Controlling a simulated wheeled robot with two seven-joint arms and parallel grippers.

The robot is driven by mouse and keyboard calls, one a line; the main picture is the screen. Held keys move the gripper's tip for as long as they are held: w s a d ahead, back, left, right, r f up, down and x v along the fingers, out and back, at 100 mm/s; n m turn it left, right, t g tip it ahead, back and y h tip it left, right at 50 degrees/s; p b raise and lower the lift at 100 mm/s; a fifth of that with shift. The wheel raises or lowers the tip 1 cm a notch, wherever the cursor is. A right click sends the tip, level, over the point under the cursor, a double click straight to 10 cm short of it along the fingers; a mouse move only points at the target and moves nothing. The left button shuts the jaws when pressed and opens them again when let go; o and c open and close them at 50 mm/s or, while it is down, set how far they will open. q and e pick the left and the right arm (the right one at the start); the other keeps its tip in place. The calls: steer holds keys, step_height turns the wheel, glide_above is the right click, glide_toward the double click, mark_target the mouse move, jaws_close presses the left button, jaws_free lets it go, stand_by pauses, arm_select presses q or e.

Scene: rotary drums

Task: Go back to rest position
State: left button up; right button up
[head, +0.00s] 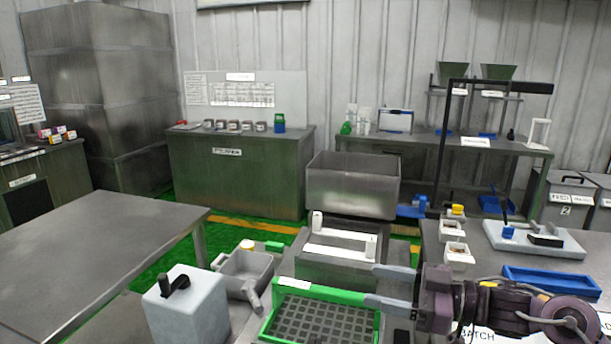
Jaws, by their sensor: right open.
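My right gripper (384,287) comes in from the right at the lower right of the head view. Its two fingers point left and stand apart, with nothing between them. It shows above the right end of a green-framed tray with a dark grid (318,318); I cannot tell its height over the tray. My left gripper is not in view.
A bare metal table (95,250) fills the left. A pale box with a black handle (188,303) and a grey scoop-like container (243,272) stand left of the tray. A blue tray (556,282) and a white device (533,239) lie on the right bench.

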step_height(320, 180, down, 15)
steer(key=s+m+t+h, duration=0.2)
steer(key=m+t+h, duration=0.5)
steer(key=h, duration=0.4)
steer(key=s+d+f+m+g+h, duration=0.3)
steer(key=s+f+g, duration=0.2)
steer(key=s, duration=0.5)
steer(key=s+d+f+m+g+h, duration=0.25)
steer(key=s+f+g, duration=0.25)
steer(key=s, duration=0.5)
step_height(320, 180, down, 28)
steer(key=s+g+p, duration=0.1)
steer(key=p, duration=0.1)
steer(key=s+d+f, duration=0.2)
steer(key=s+f, duration=0.6)
steer(key=s, duration=0.2)
steer(key=s+d+f+g+p, duration=0.1)
steer(key=s+d+f, duration=0.1)
steer(key=s+f, duration=0.7)
steer(key=shift+s+d+f+n+g, duration=0.25)
steer(key=shift+s+n+g, duration=0.1)
steer(key=shift+s, duration=0.15)
